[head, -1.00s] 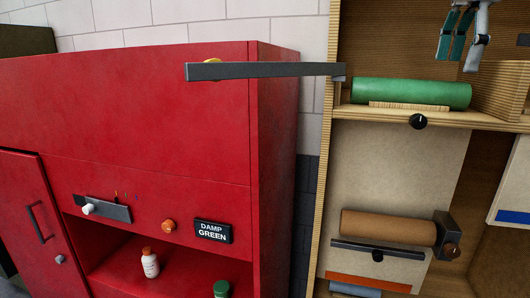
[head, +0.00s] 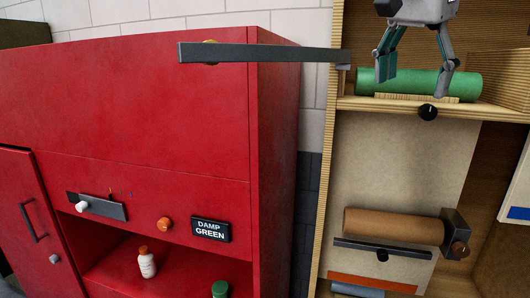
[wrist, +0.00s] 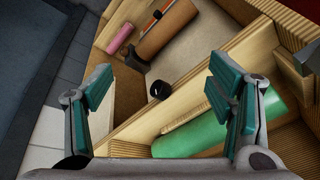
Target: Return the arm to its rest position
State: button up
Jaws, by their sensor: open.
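My gripper (head: 417,72) is at the top right of the head view, with its two fingers spread and nothing between them. It is in front of the green roll (head: 470,84), which lies on the upper shelf of the wooden cabinet. In the wrist view, both teal-padded fingers (wrist: 165,105) stand wide apart. The green roll (wrist: 205,135) shows beyond the right finger, which hides part of it. A black knob (wrist: 160,90) on the shelf edge shows between the fingers.
A long dark bar (head: 260,52) juts across from the red cabinet (head: 140,110) to the wooden cabinet (head: 325,190). A brown roll (head: 392,226) sits on the lower holder. A white bottle (head: 147,262) and a green-capped one (head: 220,289) stand in the red cabinet's recess.

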jog(key=s+a+f+n+t+b, duration=0.1)
jog(key=s+f+n, duration=0.3)
jog(key=f, duration=0.5)
jog(key=s+a+f+n+y+b, duration=0.1)
jog(key=s+f+n, duration=0.3)
jog(key=f, duration=0.5)
jog(key=s+a+f+n+t+y+b, duration=0.1)
jog(key=s+f+n, duration=0.3)
jog(key=f, duration=0.6)
jog(key=shift+s+a+n+t+b, duration=0.3)
jog(key=shift+s+a+n+b, duration=0.1)
jog(key=shift+s+a+b, duration=0.35)
jog(key=shift+s, duration=0.1)
